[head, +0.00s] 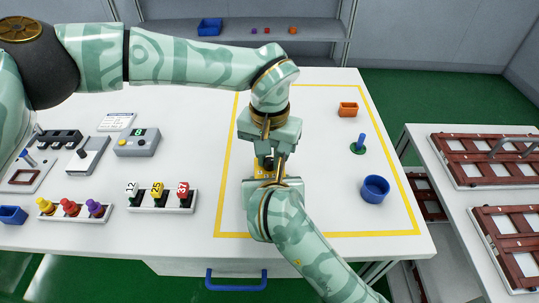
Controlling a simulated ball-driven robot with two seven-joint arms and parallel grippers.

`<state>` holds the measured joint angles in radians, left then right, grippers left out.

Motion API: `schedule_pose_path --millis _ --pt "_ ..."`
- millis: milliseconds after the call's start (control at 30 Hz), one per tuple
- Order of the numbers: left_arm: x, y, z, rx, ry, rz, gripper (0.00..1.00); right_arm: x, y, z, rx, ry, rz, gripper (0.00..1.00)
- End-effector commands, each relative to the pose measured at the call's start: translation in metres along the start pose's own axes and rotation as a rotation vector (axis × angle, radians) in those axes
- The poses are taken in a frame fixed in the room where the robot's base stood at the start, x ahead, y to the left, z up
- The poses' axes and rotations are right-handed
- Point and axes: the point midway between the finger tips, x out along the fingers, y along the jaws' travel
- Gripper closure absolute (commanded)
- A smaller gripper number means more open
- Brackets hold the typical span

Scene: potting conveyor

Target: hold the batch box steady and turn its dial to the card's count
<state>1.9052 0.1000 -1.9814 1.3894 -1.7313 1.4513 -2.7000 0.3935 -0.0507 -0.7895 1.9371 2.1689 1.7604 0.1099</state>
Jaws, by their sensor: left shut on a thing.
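My right gripper (277,167) reaches in from the front beside the box. Its fingers are largely hidden, so I cannot tell whether they grip. A white card (117,122) lies at the back left; its print is too small to read. The dial's setting is hidden.
Left of the tape are a grey device with a green readout (137,142), a rack of numbered tags (162,208) and a rack of coloured knobs (73,217).

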Motion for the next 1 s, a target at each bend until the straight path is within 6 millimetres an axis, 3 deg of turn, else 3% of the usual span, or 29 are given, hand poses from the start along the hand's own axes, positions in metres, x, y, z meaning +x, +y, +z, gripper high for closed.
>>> schedule_pose_path --millis 100,133,200,567,667,1000 --pt "-0.001 0.0 -0.001 0.0 0.004 0.0 1.0 0.0 0.001 -0.001 0.0 0.003 0.001 0.56" --pt "-0.001 0.0 -0.001 -0.001 0.004 0.0 0.77 0.0 0.001 -0.001 0.0 0.003 0.001 0.56" --pt "-0.001 0.0 -0.001 -0.001 0.004 0.0 0.57 0.0 0.001 -0.001 0.0 0.004 0.001 0.56" --pt "-0.006 0.0 -0.001 -0.001 0.003 0.0 0.57 0.0 0.0 -0.001 0.0 0.003 0.001 0.56" --pt "-0.021 0.0 -0.001 -0.001 0.005 0.0 0.57 0.0 0.0 -0.001 0.0 0.003 0.0 0.56" --pt "-0.097 0.0 -0.001 -0.001 0.005 0.0 0.57 0.0 0.0 -0.001 0.0 0.002 0.0 0.56"
